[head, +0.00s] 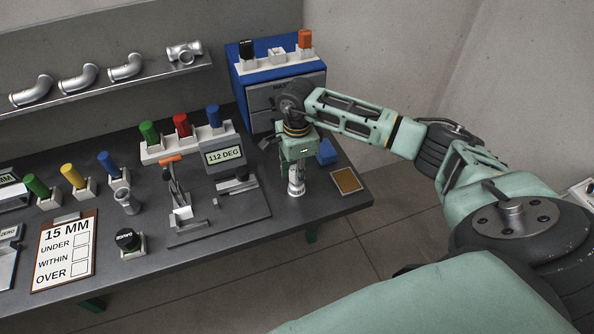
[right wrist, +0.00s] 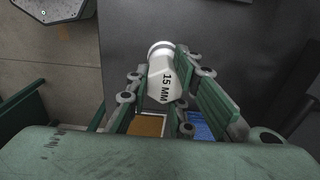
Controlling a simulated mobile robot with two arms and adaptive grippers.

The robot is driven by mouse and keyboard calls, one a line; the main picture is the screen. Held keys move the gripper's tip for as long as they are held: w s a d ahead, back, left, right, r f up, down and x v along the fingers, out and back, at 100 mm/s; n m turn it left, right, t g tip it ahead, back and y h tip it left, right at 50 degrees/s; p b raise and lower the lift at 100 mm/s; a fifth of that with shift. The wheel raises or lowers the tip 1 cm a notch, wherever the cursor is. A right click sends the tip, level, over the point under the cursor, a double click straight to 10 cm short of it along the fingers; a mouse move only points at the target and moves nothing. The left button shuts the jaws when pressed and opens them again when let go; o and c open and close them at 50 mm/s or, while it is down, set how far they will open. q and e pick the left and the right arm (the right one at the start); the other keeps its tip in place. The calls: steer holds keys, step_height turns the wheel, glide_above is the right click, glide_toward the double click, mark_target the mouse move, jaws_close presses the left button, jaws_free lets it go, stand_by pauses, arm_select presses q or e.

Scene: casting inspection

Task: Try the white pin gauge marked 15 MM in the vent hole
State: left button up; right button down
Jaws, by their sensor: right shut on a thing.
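The white pin gauge (head: 296,185) hangs below my right gripper (head: 297,163) over the right part of the bench, roughly upright. In the right wrist view the gauge (right wrist: 158,66) shows its "15 MM" mark, and my right gripper (right wrist: 162,88) is shut on it with a finger on each side. A small silver casting (head: 128,203) stands on the bench, left of the clamp fixture (head: 215,212) and well apart from the gauge. I cannot make out the vent hole. My left gripper is not in view.
A blue cabinet (head: 239,84) with a black and an orange gauge on top stands behind my right gripper. A card reading "15 MM" (head: 66,250) lies at the left. A brown pad (head: 346,181) and a blue block (head: 326,152) lie near the right edge.

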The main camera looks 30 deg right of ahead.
stand_by(0.5)
steer(key=shift+r+p, duration=0.35)
steer(key=shift+r, duration=0.35)
steer(key=shift+f, duration=0.75)
stand_by(1.5)
steer(key=shift+r, duration=0.1)
steer(key=shift+r+p, duration=0.3)
steer(key=shift+r, duration=0.35)
steer(key=shift+r+p, duration=1.35)
steer(key=shift+r, duration=1.15)
